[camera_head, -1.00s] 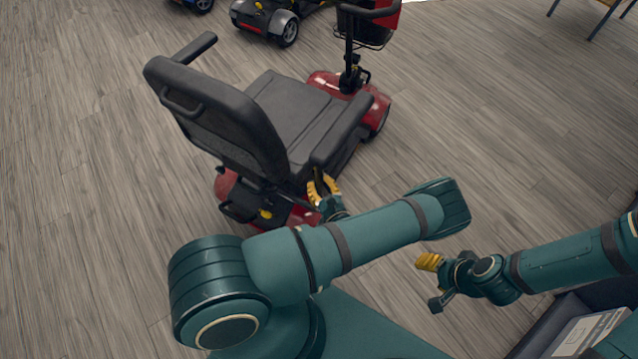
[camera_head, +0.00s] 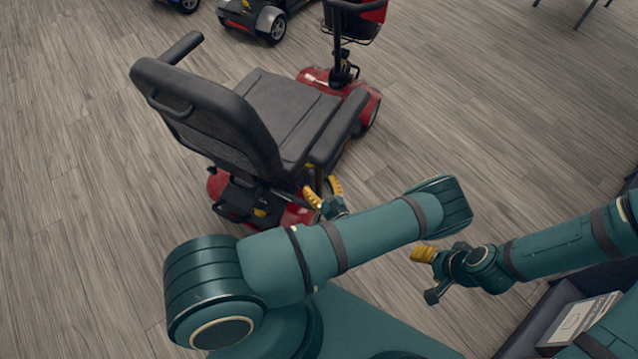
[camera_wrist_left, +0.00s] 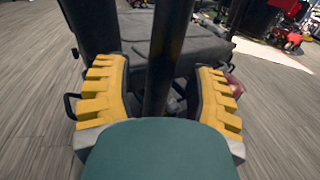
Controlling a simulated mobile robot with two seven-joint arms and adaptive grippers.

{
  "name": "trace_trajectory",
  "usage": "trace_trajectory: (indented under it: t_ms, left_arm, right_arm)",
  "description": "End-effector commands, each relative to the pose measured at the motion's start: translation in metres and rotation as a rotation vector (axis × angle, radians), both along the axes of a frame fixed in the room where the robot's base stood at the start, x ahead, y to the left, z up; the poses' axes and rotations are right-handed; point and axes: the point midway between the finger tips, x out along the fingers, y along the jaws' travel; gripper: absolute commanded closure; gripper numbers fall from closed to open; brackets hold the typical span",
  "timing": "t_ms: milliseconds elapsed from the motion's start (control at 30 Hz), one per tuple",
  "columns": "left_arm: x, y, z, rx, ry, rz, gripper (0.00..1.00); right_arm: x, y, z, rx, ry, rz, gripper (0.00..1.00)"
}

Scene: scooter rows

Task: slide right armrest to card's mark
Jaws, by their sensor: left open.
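The red scooter has a black seat (camera_head: 285,105) with its backrest (camera_head: 205,108) towards me. Its right armrest (camera_head: 338,130) is a dark padded bar on the near side of the seat. My left gripper (camera_head: 324,190) is open just below the rear of that armrest. In the left wrist view, the armrest's dark upright post (camera_wrist_left: 165,60) stands between the yellow fingers (camera_wrist_left: 160,95), with room on both sides. My right gripper (camera_head: 422,254) is away from the scooter at the lower right; its finger gap is unclear. A card (camera_head: 580,318) lies in the dark tray at lower right; its print is unreadable.
The dark tray (camera_head: 545,325) is at the lower right. Other scooters (camera_head: 262,18) stand at the top, and chair or table legs (camera_head: 590,12) show at the top right. The wooden floor (camera_head: 480,110) right of the scooter is clear.

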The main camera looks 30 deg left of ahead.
Motion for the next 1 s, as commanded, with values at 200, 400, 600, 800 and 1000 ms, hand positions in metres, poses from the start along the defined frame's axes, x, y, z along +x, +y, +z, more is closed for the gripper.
trace_trajectory:
  t_ms: [200,400,600,800,1000]
  left_arm:
    - [-0.018,-0.029,0.0,-0.001,0.002,-0.004,0.44]
    - [-0.033,-0.051,0.0,-0.002,0.001,-0.002,0.44]
    - [-0.038,-0.059,0.0,0.0,0.001,-0.001,0.44]
    - [-0.038,-0.059,0.0,0.0,0.001,-0.001,0.44]
    - [-0.038,-0.059,0.0,0.0,0.001,-0.001,0.44]
  right_arm:
    - [0.0,0.0,0.0,0.0,0.0,0.0,0.44]
    - [0.0,0.0,0.0,0.0,0.0,0.0,0.44]
    - [0.0,0.0,0.0,0.0,0.0,0.0,0.44]
    - [0.0,0.0,0.0,0.0,0.0,0.0,0.44]
    - [0.0,0.0,0.0,0.0,0.0,0.0,0.44]
